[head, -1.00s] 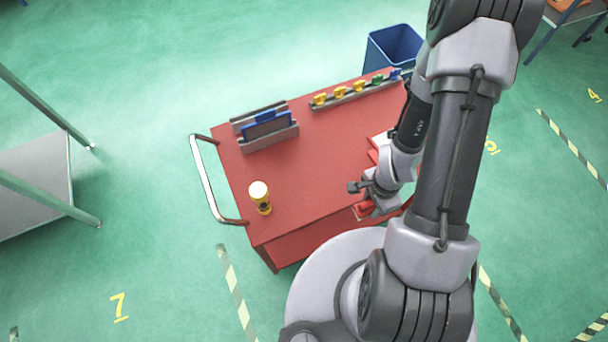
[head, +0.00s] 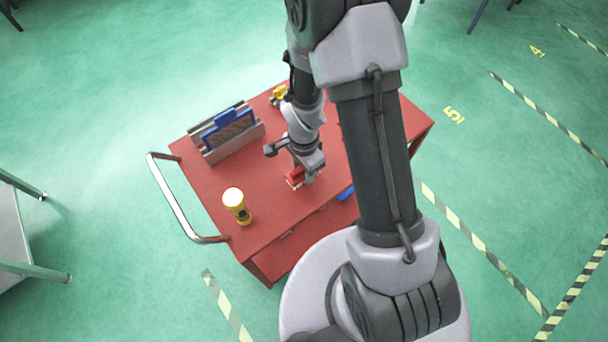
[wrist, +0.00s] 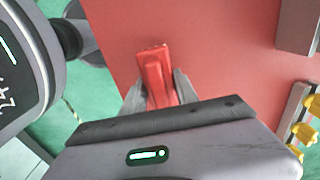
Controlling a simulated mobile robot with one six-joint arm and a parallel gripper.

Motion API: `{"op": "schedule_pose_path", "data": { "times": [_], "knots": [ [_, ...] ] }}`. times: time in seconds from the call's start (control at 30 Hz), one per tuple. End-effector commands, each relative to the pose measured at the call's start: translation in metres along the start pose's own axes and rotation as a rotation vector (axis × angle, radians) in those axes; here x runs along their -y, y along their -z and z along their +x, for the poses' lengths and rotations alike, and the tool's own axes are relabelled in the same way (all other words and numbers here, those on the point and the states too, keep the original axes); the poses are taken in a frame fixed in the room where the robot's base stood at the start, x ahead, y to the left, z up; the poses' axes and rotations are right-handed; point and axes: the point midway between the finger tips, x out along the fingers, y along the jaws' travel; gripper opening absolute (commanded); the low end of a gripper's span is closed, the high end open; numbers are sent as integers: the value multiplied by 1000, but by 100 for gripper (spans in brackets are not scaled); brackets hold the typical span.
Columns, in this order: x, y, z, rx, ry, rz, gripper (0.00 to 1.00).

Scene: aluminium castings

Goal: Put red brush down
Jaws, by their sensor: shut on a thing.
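The red brush (head: 296,177) is at my gripper (head: 308,174), over the red cart top near its front edge. In the wrist view the red brush (wrist: 155,72) lies between the two grey fingers of my gripper (wrist: 157,92), which is shut on it. Its bristles show as a pale fringe under it in the head view. I cannot tell whether the brush touches the cart top. The red cart top (head: 265,205) is bare around it on the left.
A blue object (head: 346,193) lies right of my gripper. A metal handle (head: 170,205) is on the left.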

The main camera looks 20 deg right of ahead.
Motion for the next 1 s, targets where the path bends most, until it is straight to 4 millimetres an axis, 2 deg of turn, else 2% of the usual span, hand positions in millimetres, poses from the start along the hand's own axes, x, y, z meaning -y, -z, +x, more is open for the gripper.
{"op": "schedule_pose_path", "data": {
  "times": [0.03, 0.1, 0.43, 0.47, 0.57, 0.87, 0.97, 1.0],
  "knots": [
    [-1, 0, 14, 1, -3, 0, 0],
    [-1, 0, 26, 1, -2, -1, 0],
    [-1, 0, 29, 0, 0, 0, 0],
    [-1, 0, 29, 0, 0, 0, 38],
    [-1, 0, 28, 0, 0, 0, 57],
    [-1, 0, 26, 0, 0, 0, 57],
    [0, 1, 14, -1, 2, 0, 57],
    [0, 1, 4, -1, 4, 0, 57]
  ]
}}
